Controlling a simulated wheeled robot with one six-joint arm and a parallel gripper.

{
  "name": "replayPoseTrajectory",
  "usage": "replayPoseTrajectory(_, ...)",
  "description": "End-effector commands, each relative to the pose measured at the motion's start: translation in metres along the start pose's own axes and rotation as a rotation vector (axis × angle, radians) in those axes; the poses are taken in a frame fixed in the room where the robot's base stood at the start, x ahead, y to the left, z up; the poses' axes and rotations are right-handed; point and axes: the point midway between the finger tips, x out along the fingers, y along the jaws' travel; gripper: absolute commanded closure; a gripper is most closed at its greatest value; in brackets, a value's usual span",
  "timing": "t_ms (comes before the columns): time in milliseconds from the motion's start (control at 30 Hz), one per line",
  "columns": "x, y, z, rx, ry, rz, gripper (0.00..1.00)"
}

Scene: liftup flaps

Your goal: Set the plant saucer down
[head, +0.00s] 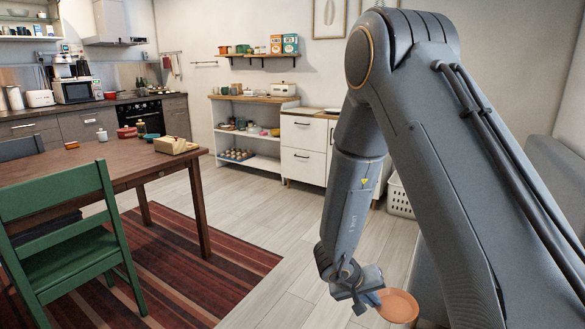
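The plant saucer (400,306) is a round, shallow, terracotta-orange dish at the bottom right of the head view. My gripper (375,298) is at the saucer's left edge, with its fingers closed on the rim. The saucer is held out to the right of the fingers, above the floor, and looks roughly level. My arm comes down from the upper right to it. The exact grip of the fingers on the rim is small and partly hidden.
A wooden table (120,165) stands at the left with a green chair (75,225) before it, on a striped rug (200,265). A white basket (399,196) is behind my arm. Cabinets and shelves (250,125) line the back wall. Bare floor (285,225) lies between.

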Motion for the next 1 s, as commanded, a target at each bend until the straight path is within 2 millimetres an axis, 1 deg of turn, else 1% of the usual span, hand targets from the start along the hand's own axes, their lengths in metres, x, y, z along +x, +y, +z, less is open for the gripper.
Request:
replayPoseTrajectory(33,-0.006,-0.011,-0.001,0.004,-0.001,0.001,1.0)
replayPoseTrajectory(100,-0.014,-0.023,0.0,0.016,-0.009,0.007,1.0)
replayPoseTrajectory(200,-0.024,-0.014,0.007,0.019,-0.013,0.011,1.0)
replayPoseTrajectory(467,-0.049,0.002,0.024,0.017,-0.012,0.013,1.0)
replayPoseTrajectory(700,-0.084,0.022,0.048,0.017,-0.012,0.013,1.0)
replayPoseTrajectory(800,-0.095,0.029,0.057,0.017,-0.012,0.012,1.0)
replayPoseTrajectory(1000,-0.11,0.038,0.068,0.019,-0.012,0.01,1.0)
